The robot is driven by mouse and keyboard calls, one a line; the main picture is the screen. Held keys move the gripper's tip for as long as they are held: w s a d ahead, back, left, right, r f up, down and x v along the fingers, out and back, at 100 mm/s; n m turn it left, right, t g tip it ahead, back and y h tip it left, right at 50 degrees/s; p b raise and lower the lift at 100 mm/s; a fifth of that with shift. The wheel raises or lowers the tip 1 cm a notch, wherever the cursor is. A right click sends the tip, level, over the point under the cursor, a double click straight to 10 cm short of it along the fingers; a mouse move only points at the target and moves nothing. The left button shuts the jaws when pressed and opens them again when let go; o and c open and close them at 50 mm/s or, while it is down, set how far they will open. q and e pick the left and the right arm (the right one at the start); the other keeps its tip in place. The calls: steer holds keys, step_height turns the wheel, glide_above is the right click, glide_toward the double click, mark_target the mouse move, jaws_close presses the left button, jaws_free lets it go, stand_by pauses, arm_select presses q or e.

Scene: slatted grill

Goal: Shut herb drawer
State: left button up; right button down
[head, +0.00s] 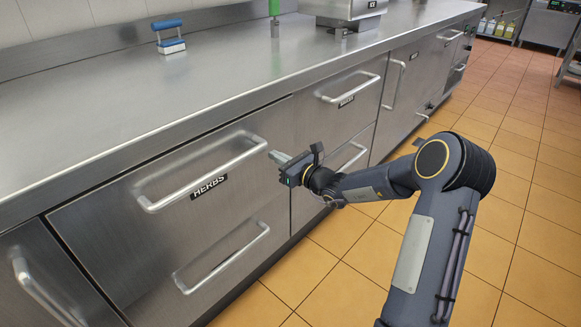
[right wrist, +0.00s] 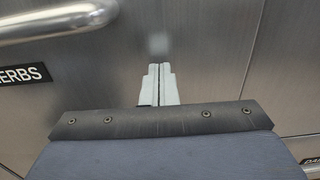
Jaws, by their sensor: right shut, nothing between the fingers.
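The herb drawer (head: 232,200) is a steel front with a black HERBS label (head: 208,186) and a bar handle (head: 200,178). Its front looks about flush with the counter's face; I cannot tell if a small gap is left. My right gripper (head: 277,156) is shut and empty, near the right end of the handle. In the right wrist view its fingertips (right wrist: 160,72) point at the steel front, with the handle (right wrist: 60,22) at upper left and part of the label (right wrist: 24,75) at left. I cannot tell whether the tips touch the front. My left gripper is not in view.
Another drawer handle (head: 222,258) lies below the herb drawer. Further drawers with bar handles (head: 348,88) run along the counter to the right. A blue-handled brush (head: 170,38) stands on the steel counter top (head: 110,105). The tiled floor (head: 310,275) in front is clear.

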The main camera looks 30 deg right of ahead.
steer(key=shift+w+a, duration=0.2)
steer(key=shift+w, duration=0.25)
steer(key=shift+x, duration=0.95)
steer(key=shift+r, duration=0.25)
